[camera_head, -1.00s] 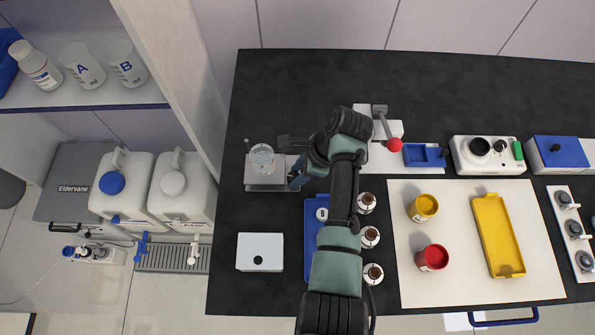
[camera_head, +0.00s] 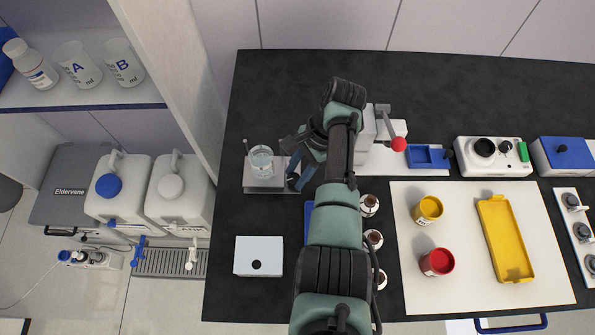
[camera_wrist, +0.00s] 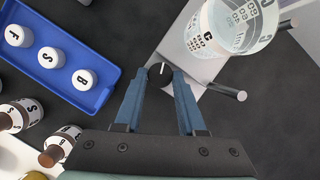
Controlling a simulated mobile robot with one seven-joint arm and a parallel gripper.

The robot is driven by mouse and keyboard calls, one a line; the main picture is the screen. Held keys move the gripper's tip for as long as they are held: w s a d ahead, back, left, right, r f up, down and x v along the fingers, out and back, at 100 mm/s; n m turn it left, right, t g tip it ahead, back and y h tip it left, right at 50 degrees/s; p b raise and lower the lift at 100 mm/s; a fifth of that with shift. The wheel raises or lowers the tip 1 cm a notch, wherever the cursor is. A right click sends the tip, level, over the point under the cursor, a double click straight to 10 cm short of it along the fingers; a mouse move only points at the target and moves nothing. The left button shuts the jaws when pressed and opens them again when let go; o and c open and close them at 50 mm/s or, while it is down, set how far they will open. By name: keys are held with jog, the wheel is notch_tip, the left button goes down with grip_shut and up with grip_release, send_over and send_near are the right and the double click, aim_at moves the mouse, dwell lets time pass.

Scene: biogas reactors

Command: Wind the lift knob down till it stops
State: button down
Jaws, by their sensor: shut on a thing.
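The lift knob (camera_wrist: 160,70) is a small dark round knob with a white pointer line. It sits between my fingertips at the edge of the grey stand in the wrist view. My gripper (camera_wrist: 158,76) is shut on it, with a blue finger on each side. In the head view my gripper (camera_head: 291,176) is at the right side of the stand (camera_head: 264,186), and the knob is hidden there. A clear glass beaker (camera_head: 261,158) of liquid stands on the stand; the wrist view shows part of the beaker (camera_wrist: 232,28) with printed marks.
A blue tray (camera_wrist: 62,52) with several white-capped, lettered vials lies close to my gripper. Several brown-topped jars (camera_head: 374,238) stand under and right of my arm. A white box (camera_head: 258,256) is at the front left. A metal rod (camera_wrist: 228,91) sticks out beside my right finger.

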dwell(0.4)
jog(key=c, duration=0.5)
grip_release()
jog(key=shift+w+r, duration=0.1)
jog(key=shift+w, duration=0.05)
